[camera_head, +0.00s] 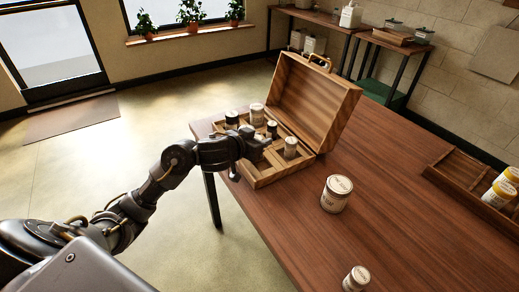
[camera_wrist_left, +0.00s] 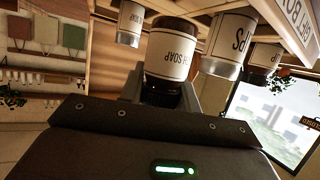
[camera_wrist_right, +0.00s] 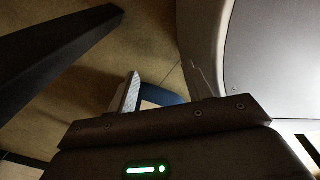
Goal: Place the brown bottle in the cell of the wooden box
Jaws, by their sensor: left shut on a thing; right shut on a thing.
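The open wooden box (camera_head: 264,178) stands on the left end of the brown table, its lid raised at the back right. My left gripper (camera_head: 253,148) reaches over the near left part of the box. In the left wrist view its fingers (camera_wrist_left: 160,94) are shut on a brown bottle (camera_wrist_left: 170,62) with a white soap label. In the head view the gripper mostly hides this bottle, and I cannot tell whether it touches a cell floor. My right gripper (camera_wrist_right: 155,92) shows only in the right wrist view, shut on a partly hidden blue and white thing (camera_wrist_right: 165,97).
Several jars stand in the box, one (camera_head: 290,148) close right of the left gripper. A larger white jar (camera_head: 337,194) and a smaller one (camera_head: 356,279) stand on the table (camera_head: 400,200). A wooden tray (camera_head: 455,174) holds jars at the right.

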